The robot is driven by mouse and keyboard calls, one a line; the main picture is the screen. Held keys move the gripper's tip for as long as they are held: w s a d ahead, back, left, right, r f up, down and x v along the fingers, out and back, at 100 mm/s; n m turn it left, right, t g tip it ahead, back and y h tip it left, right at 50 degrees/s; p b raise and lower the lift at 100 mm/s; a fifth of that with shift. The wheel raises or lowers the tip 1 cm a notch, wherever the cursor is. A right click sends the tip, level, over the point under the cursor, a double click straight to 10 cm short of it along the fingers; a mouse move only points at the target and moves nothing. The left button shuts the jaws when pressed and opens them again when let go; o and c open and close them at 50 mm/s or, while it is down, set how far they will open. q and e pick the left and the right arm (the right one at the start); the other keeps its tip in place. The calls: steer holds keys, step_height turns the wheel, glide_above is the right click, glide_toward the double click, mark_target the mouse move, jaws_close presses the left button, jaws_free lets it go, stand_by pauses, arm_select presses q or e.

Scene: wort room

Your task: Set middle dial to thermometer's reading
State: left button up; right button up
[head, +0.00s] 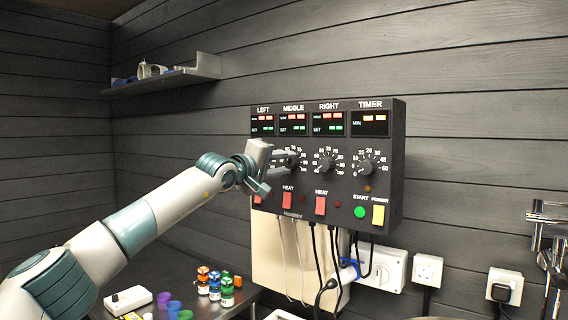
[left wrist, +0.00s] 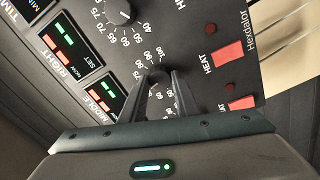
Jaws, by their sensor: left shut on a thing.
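The black control panel (head: 390,140) on the wall has columns headed LEFT, MIDDLE, RIGHT and TIMER, each with a small display. The middle dial (left wrist: 157,77) is a round black knob with a printed white scale, below the middle display (head: 293,123). My left gripper (head: 291,161) reaches in from the left and is shut on this dial, one finger on each side, as the left wrist view (left wrist: 160,78) also shows. The knob's pointer is hidden between the fingers. The left dial is hidden behind my gripper. I cannot make out a thermometer. My right gripper is not in view.
The right dial (head: 326,163) and timer dial (head: 366,167) are close to the right of my fingers. Red heat switches (head: 320,206) and a green start button (head: 360,212) sit below. Cables hang under the panel. Small coloured bottles (head: 227,291) stand on the counter.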

arm_select(q)
steer(key=shift+f+m, duration=0.1)
steer(key=shift+m, duration=0.8)
steer(key=o, duration=1)
steer(key=shift+o, duration=0.2)
steer(key=shift+s, duration=0.15)
